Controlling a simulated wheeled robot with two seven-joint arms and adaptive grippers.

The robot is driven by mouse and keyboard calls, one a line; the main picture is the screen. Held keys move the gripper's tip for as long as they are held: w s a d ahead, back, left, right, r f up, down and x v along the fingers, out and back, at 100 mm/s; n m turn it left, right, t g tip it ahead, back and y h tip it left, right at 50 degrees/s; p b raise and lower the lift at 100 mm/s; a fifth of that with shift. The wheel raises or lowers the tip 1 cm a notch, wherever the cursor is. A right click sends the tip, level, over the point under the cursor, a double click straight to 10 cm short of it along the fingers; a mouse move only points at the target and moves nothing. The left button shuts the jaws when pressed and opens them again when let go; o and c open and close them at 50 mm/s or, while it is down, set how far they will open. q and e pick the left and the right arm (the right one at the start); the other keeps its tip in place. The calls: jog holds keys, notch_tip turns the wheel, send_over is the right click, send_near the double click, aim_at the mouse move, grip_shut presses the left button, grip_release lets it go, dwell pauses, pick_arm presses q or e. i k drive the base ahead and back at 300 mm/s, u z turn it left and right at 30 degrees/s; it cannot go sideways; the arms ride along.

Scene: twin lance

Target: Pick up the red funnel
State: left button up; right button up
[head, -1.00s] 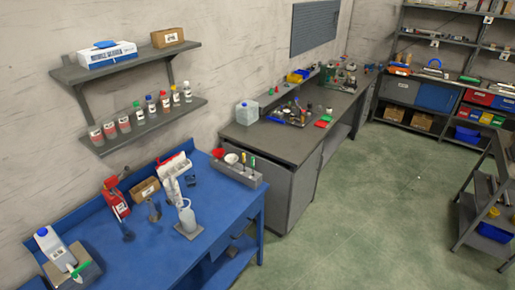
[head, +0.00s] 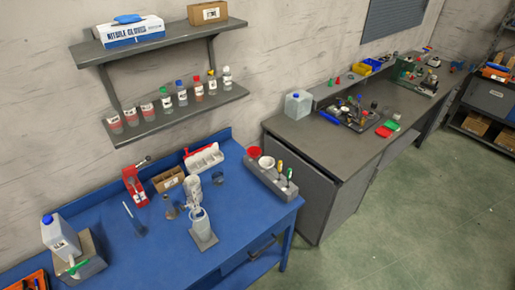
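The red funnel (head: 254,153) sits at the back left end of a grey holder block (head: 264,177) on the right part of the blue bench. A white funnel or cup (head: 267,162) is just beside it, and screwdriver-like tools with green and yellow handles (head: 280,167) stand in the same block. The lower part of the red funnel is hidden by the block. Neither of my grippers shows in the head view.
The blue bench (head: 110,225) also bears a white jug (head: 60,232), a red dispenser (head: 134,186), a cardboard box (head: 168,180) and a clear bottle (head: 199,221). A wall shelf (head: 180,112) with several bottles hangs above. Open green floor (head: 400,225) lies to the right.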

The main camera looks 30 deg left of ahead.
aim_at(253, 151)
jog(key=u, duration=0.35)
jog(key=i, duration=0.75)
jog(key=u, duration=0.65)
